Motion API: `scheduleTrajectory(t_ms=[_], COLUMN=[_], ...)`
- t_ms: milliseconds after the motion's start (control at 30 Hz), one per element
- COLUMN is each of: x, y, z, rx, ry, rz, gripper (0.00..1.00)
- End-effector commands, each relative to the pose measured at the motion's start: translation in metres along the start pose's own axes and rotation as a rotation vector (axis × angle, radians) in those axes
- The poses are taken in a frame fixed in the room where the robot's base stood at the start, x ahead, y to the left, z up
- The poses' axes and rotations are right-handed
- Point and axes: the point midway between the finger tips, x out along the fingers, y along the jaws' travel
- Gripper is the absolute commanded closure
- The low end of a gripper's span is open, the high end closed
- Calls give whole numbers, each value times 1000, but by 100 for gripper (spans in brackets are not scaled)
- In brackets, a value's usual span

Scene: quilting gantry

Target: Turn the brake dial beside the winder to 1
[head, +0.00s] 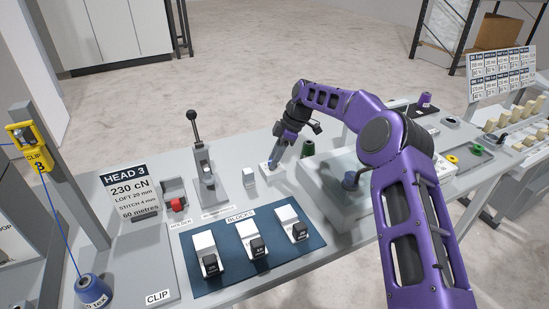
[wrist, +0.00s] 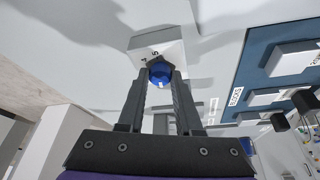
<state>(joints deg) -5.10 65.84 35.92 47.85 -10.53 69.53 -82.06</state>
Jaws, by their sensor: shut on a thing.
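The brake dial is a blue knob (wrist: 160,74) with a white mark, on a small white box (wrist: 170,52) with dark figures on its face. In the wrist view, my gripper (wrist: 160,80) has its two fingers on either side of the knob, shut on it. The white mark points toward the camera, between the fingers. Only a few figures show; the rest are hidden by the knob and fingers. In the head view, my gripper (head: 272,160) reaches down to the white box (head: 266,172) on the grey bench, and the knob is mostly covered.
A lever device (head: 204,180) stands further left. A blue mat (head: 230,276) with several white blocks lies in front. A dark green spool (head: 308,148) stands to the right, behind a grey raised unit (head: 322,190).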

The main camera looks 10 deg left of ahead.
Motion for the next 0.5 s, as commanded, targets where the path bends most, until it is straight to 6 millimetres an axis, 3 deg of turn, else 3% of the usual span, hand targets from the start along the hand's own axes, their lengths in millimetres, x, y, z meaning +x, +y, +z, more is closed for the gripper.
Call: scheduleTrajectory(t_ms=[500], x=[0], y=[1], z=[1], rx=[-101], ry=[-3], rz=[-42], gripper=[100])
